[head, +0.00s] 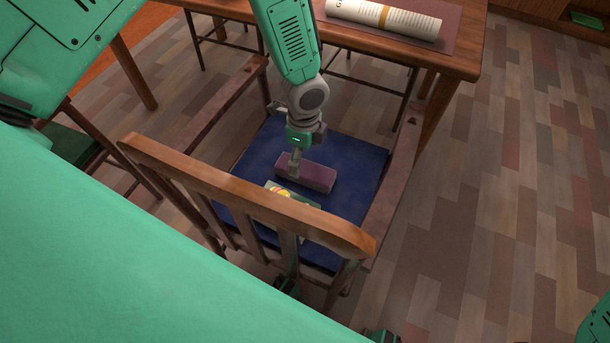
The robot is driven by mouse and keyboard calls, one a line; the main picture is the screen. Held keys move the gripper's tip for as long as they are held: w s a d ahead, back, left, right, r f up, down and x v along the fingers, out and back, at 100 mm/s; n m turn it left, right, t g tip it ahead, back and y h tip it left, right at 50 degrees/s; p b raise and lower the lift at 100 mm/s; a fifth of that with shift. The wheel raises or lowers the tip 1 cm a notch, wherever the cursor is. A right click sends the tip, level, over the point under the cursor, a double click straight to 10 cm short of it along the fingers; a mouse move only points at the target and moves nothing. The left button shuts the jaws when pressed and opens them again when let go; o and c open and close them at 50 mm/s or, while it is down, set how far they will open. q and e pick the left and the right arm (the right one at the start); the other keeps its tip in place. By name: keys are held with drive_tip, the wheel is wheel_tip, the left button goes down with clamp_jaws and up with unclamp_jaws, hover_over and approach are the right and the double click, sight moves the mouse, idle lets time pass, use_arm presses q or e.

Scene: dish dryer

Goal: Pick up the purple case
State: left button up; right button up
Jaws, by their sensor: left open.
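The purple case (313,179) is a small oblong box lying on the blue seat (344,160) of a wooden chair. My left gripper (295,172) points down at the left end of the case and is open. Its fingers look small and overlap the case's left end, so I cannot tell whether they touch it or straddle it. My right gripper does not show.
The chair's wooden backrest (240,190) stands between my body and the seat, with armrests on both sides. A colourful flat item (282,192) lies beside the case, partly hidden. A table (462,55) with a rolled paper (385,18) stands behind.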

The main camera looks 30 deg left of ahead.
sight(304, 168)
use_arm(q)
drive_tip(key=f, duration=0.2)
drive_tip(key=shift+d+f+b, duration=0.3)
drive_tip(key=shift+d, duration=0.05)
drive_tip(key=shift+a+f, duration=0.4)
drive_tip(key=shift+f, duration=0.1)
drive_tip(key=f+b, duration=0.2)
drive_tip(key=f, duration=0.1)
drive_tip(key=f+b, duration=0.1)
drive_tip(key=shift+w+a+f, duration=0.15)
drive_tip(key=shift+w+f, duration=0.15)
drive_tip(key=shift+w, duration=0.1)
drive_tip(key=shift+d+f, duration=0.25)
drive_tip(key=shift+d+r, duration=0.2)
drive_tip(key=shift+d, duration=0.05)
drive_tip(key=shift+a, duration=0.2)
drive_tip(key=c, duration=1.1)
drive_tip(key=shift+a+f, duration=0.1)
drive_tip(key=shift+a, duration=0.2)
drive_tip(key=shift+c, duration=1.1)
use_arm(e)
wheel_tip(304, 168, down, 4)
